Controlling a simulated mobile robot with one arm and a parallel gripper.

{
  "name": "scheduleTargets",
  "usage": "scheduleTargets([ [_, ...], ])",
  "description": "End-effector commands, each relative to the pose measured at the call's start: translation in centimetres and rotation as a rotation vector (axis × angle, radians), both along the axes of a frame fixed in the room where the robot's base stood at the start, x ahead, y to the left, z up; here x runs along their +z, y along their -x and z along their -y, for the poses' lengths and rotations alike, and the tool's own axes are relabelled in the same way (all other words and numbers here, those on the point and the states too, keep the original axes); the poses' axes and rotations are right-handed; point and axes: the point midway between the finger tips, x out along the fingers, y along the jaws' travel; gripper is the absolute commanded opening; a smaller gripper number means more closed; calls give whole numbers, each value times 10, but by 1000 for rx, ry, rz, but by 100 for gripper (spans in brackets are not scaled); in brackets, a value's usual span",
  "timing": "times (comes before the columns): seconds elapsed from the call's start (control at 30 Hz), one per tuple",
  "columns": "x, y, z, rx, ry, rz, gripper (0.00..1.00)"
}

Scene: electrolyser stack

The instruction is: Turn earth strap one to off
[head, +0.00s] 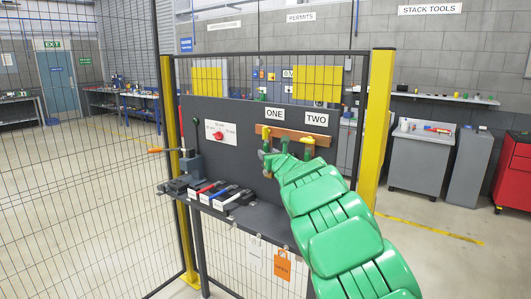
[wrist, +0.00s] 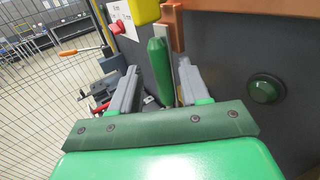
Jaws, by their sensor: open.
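Earth strap one (head: 266,131) is on the copper-coloured bar (head: 293,135) under the ONE label. Its yellow top (wrist: 145,10) and green handle (wrist: 160,72) show in the wrist view, with the handle hanging down. My gripper (head: 266,160) is just below the bar at strap one, partly hidden by my green arm. In the wrist view my gripper (wrist: 157,75) is open, with the green handle between its two grey fingers and gaps to both sides. Earth strap two (head: 309,146) is under the TWO label, to the right.
A dark panel carries a red knob (head: 218,135) at left. A shelf (head: 250,215) below holds several tools and a clamp with an orange handle (head: 163,150). A green dome (wrist: 265,89) is right of my gripper. Yellow posts (head: 378,130) and mesh flank the panel.

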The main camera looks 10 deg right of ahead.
Motion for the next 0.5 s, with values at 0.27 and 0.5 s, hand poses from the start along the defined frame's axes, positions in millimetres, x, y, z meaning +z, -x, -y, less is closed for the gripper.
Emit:
scheduleTargets([
  [0.27,-1,-21,-5,2,-2,0,46],
  [0.5,0,-31,-6,-1,0,-1,46],
])
